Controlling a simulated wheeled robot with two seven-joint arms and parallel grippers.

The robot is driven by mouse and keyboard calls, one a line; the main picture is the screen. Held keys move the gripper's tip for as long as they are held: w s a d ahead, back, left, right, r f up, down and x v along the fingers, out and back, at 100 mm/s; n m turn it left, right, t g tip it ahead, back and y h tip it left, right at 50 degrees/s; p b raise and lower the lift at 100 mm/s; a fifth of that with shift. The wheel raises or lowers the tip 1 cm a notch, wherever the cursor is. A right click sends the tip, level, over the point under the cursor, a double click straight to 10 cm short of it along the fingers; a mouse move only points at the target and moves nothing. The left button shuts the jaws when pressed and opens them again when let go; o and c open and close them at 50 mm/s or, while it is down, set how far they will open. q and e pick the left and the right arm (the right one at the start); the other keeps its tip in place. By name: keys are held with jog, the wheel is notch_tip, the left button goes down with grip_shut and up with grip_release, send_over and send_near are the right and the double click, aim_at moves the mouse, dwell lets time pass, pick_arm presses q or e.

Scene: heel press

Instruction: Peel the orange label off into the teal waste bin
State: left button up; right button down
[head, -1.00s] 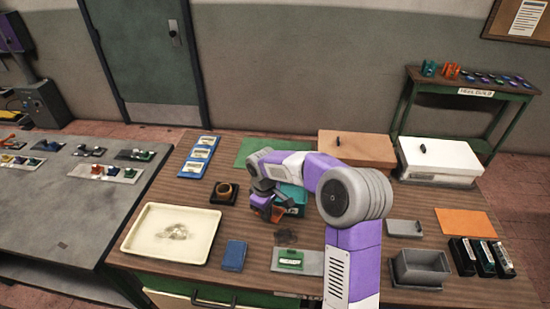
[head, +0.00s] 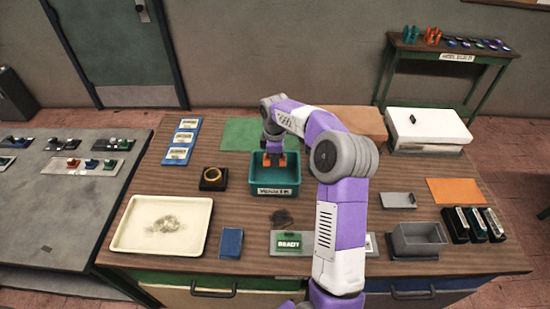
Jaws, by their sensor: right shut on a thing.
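The teal waste bin (head: 289,180) stands upright in the middle of the wooden bench, with a white label on its front. My right gripper (head: 273,158) points down over the bin's open top. It is shut on the orange label (head: 282,159), which shows as small orange patches at the fingertips, at the bin's mouth. I cannot tell whether the label touches the bin. My left gripper is not in view.
A cream tray (head: 122,238) lies at the left and a dark block with a gold ring (head: 213,178) stands left of the bin. A blue block (head: 231,243) and green plate (head: 289,243) lie in front. A grey box (head: 420,240) stands right of my arm.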

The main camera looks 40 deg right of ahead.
jog(key=shift+f+b, duration=3.2)
jog(key=shift+f, duration=0.7)
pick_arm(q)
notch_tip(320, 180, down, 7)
pick_arm(e)
jog(key=c, duration=0.7)
grip_release()
pick_arm(q)
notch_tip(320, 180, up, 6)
jog(key=p, duration=0.6)
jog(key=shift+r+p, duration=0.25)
jog(key=shift+p, duration=0.05)
pick_arm(e)
jog(key=shift+r, duration=3.55)
